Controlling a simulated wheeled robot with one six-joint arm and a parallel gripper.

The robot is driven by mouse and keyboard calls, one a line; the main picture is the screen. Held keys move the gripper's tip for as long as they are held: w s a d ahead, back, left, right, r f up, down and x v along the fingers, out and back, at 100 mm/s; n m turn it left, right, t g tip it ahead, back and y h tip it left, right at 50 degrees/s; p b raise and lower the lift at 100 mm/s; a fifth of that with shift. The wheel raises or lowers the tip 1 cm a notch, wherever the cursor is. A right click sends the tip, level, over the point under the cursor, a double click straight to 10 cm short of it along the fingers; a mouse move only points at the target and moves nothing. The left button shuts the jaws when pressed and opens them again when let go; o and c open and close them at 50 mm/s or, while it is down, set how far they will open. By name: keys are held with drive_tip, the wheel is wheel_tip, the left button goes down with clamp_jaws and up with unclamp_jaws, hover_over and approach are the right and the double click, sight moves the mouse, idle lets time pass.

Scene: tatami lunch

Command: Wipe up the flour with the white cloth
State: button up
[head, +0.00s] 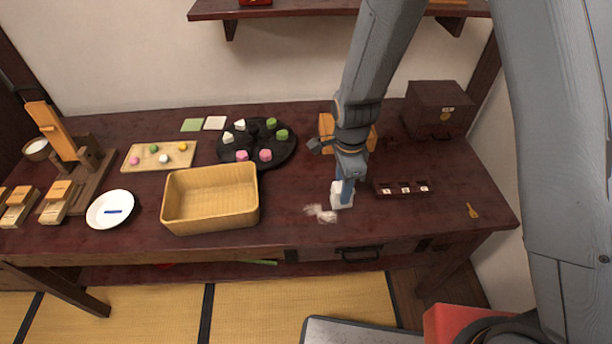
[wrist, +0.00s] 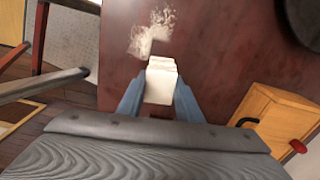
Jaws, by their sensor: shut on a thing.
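The flour (head: 321,213) is a small pale smear on the dark red table (head: 290,235). In the wrist view the flour (wrist: 151,33) lies just beyond the cloth. The white cloth (head: 341,196) is a folded block, and in the wrist view it (wrist: 161,80) sits between the two blue fingers. My gripper (head: 343,187) is shut on the cloth, just right of the flour and low over the table. The cloth's near end lies close to the flour's edge. I cannot tell whether the cloth's underside touches the table.
A wooden basket (head: 211,222) stands to the left. A black round tray (head: 215,150) with sweets is behind it. An orange wooden box (head: 326,124) is behind my gripper. A dark slotted holder (head: 400,195) is to the right. The table front near the flour is clear.

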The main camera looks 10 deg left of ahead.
drive_tip(key=shift+w+d, duration=0.1)
drive_tip(key=shift+d, duration=0.75)
drive_tip(key=shift+r+p, duration=0.25)
drive_tip(key=shift+p, duration=0.25)
wheel_tip(320, 180, up, 2)
drive_tip(key=shift+w+a+r+p, duration=0.1)
drive_tip(key=shift+p, duration=0.25)
drive_tip(key=shift+r+p, duration=2.2)
drive_tip(key=shift+r, duration=0.55)
